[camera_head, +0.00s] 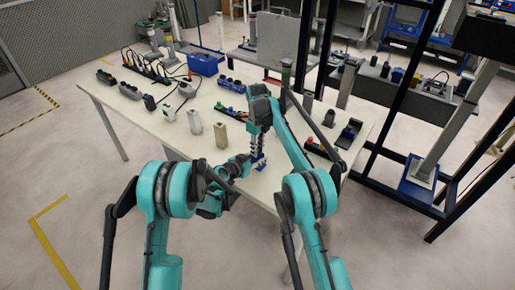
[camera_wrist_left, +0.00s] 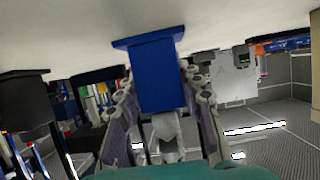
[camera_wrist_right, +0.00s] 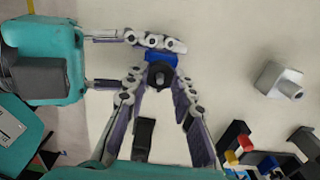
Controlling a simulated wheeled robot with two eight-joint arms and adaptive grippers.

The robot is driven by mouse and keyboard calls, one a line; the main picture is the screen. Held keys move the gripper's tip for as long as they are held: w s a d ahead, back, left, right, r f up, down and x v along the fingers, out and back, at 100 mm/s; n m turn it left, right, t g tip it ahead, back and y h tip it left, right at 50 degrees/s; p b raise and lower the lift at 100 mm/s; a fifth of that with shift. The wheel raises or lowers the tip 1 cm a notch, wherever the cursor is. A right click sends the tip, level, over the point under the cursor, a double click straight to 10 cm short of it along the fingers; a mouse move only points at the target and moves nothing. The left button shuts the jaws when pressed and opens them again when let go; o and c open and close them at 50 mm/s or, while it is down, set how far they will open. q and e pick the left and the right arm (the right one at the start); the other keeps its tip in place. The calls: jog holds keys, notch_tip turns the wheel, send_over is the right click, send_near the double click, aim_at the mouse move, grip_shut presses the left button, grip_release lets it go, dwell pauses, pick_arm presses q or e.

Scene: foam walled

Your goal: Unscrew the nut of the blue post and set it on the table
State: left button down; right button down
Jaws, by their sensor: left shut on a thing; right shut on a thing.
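The blue post stands upright on the table, its foot just showing in the head view (camera_head: 261,169). In the left wrist view, where the table is at the top, its blue body (camera_wrist_left: 158,78) and wider base lie between my left fingers. My left gripper (camera_head: 250,163) reaches in low from the left and is shut on the blue post. My right gripper (camera_head: 257,153) points down from above and is shut on the dark nut (camera_wrist_right: 158,75) at the top of the post. In the right wrist view the fingers partly hide the nut, so its thread cannot be seen.
The white table (camera_head: 180,150) has free room left of the post. A blue crate (camera_head: 203,63) stands at the back. The table's front edge is close.

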jog(key=n, duration=0.8)
jog(key=shift+n, duration=0.3)
jog(key=n, duration=1.6)
jog(key=shift+n, duration=0.4)
jog(key=n, duration=0.7)
jog(key=shift+r, duration=0.1)
jog(key=n, duration=2.5)
jog(key=shift+n, duration=0.4)
jog(key=n, duration=0.4)
